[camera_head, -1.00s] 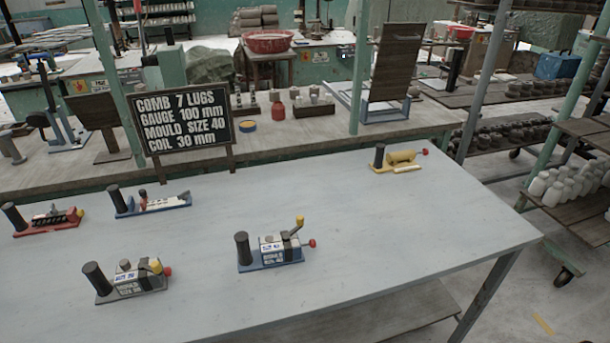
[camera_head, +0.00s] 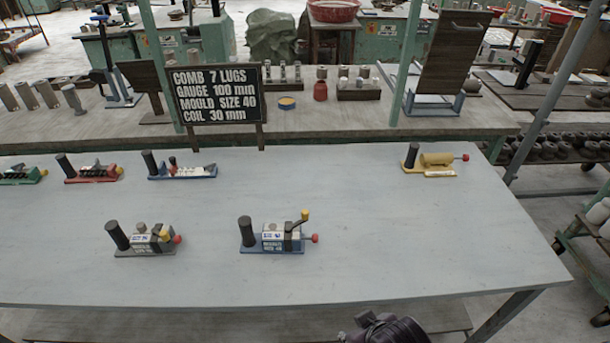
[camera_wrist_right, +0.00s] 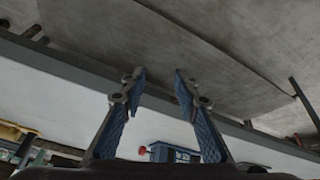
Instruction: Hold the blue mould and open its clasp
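The blue mould (camera_head: 283,249) stands on the grey table, with a black post (camera_head: 246,231) at its left, a white label, and a red knob (camera_head: 315,238) at its right end. A dark lever with a yellow tip (camera_head: 305,214) slants up from its right part; I cannot tell the clasp's exact state. The mould also shows in the right wrist view (camera_wrist_right: 178,154), partly hidden behind a finger. My right gripper (camera_wrist_right: 160,76) is open and empty, apart from the mould. My left gripper is not in view.
A grey mould (camera_head: 145,247) stands left of the blue one. Behind are a blue comb tool (camera_head: 185,173), a red one (camera_head: 92,174) and a yellow roller tool (camera_head: 437,161). A sign (camera_head: 217,94) reads mould size 40. The table (camera_head: 400,240) is clear right of the blue mould.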

